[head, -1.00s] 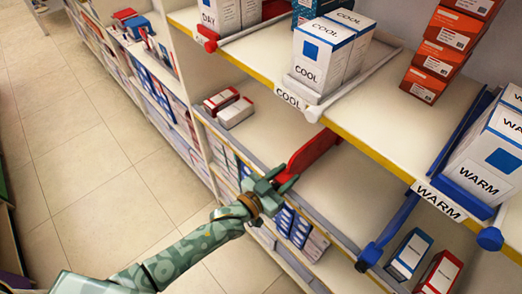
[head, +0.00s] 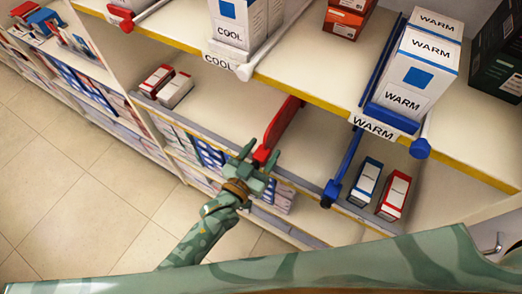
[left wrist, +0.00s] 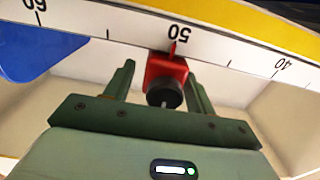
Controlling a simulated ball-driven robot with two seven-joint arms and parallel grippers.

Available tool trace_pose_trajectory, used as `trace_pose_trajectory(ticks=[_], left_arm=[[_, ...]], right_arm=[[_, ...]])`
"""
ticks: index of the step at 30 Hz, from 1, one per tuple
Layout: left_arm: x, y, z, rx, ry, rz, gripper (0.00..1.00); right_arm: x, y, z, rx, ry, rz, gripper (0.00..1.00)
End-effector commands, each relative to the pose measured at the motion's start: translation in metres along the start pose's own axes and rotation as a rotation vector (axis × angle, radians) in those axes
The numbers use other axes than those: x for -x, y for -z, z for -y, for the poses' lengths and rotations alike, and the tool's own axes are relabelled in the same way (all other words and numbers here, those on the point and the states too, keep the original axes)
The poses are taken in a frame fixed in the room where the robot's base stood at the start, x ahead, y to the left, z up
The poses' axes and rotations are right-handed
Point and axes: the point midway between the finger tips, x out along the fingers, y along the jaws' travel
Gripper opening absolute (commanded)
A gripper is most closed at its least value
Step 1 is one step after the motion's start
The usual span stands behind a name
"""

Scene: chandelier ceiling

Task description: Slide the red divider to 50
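The red divider (head: 282,130) stands on the middle shelf, left of the blue divider (head: 345,165). In the left wrist view its red front block (left wrist: 168,68) carries a dark round knob (left wrist: 163,94). Its small pointer is at or very near the 50 mark of the white scale (left wrist: 220,52). My left gripper (head: 255,158) is at the shelf's front edge. In the left wrist view its fingers (left wrist: 160,95) are apart, one on each side of the red block. A gap shows at the left finger; the right finger is close to the block, contact unclear. My right gripper is out of view.
Two small boxes (head: 165,86) lie left of the red divider; a blue box (head: 366,182) and a red box (head: 393,195) lie right of the blue divider. The shelf above holds COOL (head: 232,30) and WARM boxes (head: 412,75). Shelf surface beside the red divider is bare.

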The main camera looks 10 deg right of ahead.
Motion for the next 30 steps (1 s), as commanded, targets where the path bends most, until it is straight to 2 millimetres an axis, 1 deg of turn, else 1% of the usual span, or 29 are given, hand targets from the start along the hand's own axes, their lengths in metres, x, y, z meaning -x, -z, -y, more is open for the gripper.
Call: trace_pose_trajectory(ticks=[11,14,17,20,24,27,30], left_arm=[[0.000,0.000,0.000,-0.001,0.000,0.000,0.55],[0.007,0.001,0.001,-0.002,0.000,0.001,0.55],[0.023,0.001,0.001,-0.003,0.000,0.003,0.55],[0.048,0.001,0.001,-0.003,0.000,0.003,0.55],[0.087,0.002,0.000,-0.003,-0.001,0.004,0.55],[0.114,0.001,0.000,-0.001,-0.001,0.004,0.55],[0.135,0.000,0.000,-0.001,-0.001,0.003,0.55]], right_arm=[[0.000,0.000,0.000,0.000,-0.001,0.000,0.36],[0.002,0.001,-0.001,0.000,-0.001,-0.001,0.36],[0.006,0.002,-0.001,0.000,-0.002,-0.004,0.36],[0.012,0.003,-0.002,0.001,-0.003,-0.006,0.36],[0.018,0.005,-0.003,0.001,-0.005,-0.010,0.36],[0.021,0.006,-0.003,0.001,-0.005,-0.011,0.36],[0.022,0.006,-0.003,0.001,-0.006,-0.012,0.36]])
